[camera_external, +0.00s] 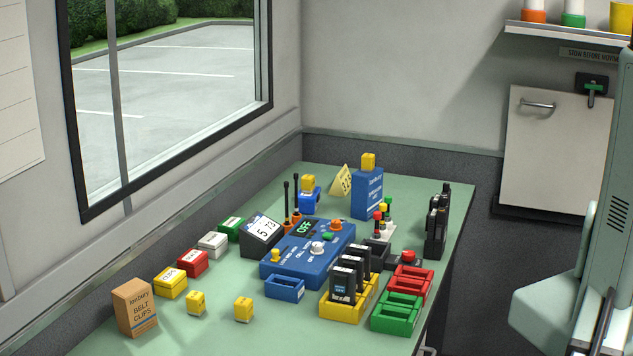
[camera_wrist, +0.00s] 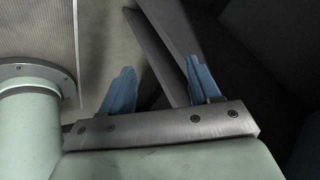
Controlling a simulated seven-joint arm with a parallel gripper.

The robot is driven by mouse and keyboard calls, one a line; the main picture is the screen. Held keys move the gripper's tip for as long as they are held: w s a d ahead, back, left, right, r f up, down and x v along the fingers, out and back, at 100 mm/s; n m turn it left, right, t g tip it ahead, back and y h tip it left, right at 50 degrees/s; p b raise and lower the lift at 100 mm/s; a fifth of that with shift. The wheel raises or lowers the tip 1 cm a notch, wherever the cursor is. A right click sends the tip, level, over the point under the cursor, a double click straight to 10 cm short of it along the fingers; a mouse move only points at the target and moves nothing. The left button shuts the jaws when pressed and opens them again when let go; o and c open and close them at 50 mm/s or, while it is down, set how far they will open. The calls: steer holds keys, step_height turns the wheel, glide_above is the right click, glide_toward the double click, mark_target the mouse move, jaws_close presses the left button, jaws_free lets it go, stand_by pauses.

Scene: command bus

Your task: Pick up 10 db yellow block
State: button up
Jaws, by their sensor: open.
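Several small yellow blocks show in the external view. One yellow block (camera_external: 195,302) and another (camera_external: 243,309) sit apart on the front of the green tabletop. A third (camera_external: 308,183) is on a small blue holder, and a fourth (camera_external: 368,161) is on top of a tall blue box. Their labels are too small to read, so I cannot tell which is the 10 dB block. My gripper (camera_wrist: 160,84) shows in the wrist view with its two blue fingers apart and nothing between them. It is outside the external view, and no block shows in the wrist view.
A larger yellow labelled box (camera_external: 170,282) stands beside red, white and green ones. A cardboard belt-clips box (camera_external: 135,307) is at the front left. A blue control unit (camera_external: 307,250), a yellow rack (camera_external: 345,307) of black devices, and green (camera_external: 397,312) and red trays crowd the middle and right.

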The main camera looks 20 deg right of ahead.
steer(key=s+a+r+m+y, duration=0.15)
steer(key=a+r, duration=0.25)
steer(key=r, duration=0.4)
steer(key=s+a+r+n+y, duration=0.1)
steer(key=s+a+r+y, duration=0.2)
steer(key=r, duration=0.6)
steer(key=w+a+r+m, duration=0.1)
steer(key=w+a+r, duration=0.1)
steer(key=w+r, duration=0.1)
steer(key=w+a+r+m, duration=0.1)
steer(key=w+a+r, duration=0.2)
steer(key=r, duration=0.3)
steer(key=w+a+r+m, duration=0.1)
steer(key=w+a+r, duration=0.2)
steer(key=w+r, duration=0.1)
steer(key=shift+a+r, duration=0.1)
steer(key=shift+r, duration=0.4)
steer(key=w+a+r+m+h, duration=0.1)
steer(key=w+r+h, duration=0.15)
steer(key=w, duration=1.05)
step_height(320, 180, up, 6)
steer(key=m+g+h, duration=0.1)
steer(key=g+h, duration=0.4)
steer(key=g, duration=0.1)
glide_above(243, 301)
step_height(243, 301, down, 8)
steer(key=shift+s+a+r, duration=0.1)
steer(key=shift+a+r, duration=0.05)
steer(key=shift+f, duration=2.65)
steer(key=c, duration=1)
